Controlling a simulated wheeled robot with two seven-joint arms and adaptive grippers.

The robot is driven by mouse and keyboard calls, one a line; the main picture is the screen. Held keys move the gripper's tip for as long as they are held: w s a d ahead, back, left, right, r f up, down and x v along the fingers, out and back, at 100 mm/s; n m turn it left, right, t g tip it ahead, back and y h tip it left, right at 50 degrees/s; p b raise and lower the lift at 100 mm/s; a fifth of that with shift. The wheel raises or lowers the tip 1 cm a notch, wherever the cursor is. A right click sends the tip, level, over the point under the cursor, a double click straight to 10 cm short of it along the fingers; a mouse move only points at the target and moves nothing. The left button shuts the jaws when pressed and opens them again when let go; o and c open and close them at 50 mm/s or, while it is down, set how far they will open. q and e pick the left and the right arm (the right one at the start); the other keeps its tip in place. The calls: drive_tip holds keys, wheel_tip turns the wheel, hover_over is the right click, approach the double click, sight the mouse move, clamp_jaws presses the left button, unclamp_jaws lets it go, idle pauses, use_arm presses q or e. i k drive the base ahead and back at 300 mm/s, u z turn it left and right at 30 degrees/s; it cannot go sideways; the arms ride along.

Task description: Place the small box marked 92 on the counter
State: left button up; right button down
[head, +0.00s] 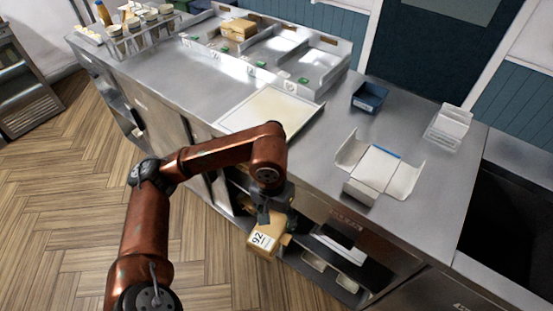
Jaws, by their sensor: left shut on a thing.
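The small box (262,241) is tan cardboard with a white label reading 92. My left gripper (272,222) is shut on it and holds it tilted in front of the open shelf below the counter, lower than the counter top. The gripper hides part of the box's upper side. The counter (320,193) is a long grey metal surface running from the upper left to the right. My right gripper is not in view.
A cream board (270,110), an open white carton (374,174), a dark blue bin (368,97) and a clear holder (448,127) stand on the counter. Another cardboard box (238,29) sits in the divided metal tray (285,62) behind. Bare counter lies right of the carton.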

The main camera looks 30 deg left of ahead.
sight(224, 97)
drive_tip(key=u, duration=0.45)
drive_tip(key=k, duration=1.05)
drive_tip(key=u, duration=1.15)
drive_tip(key=i, duration=0.95)
drive_tip(key=z, duration=0.4)
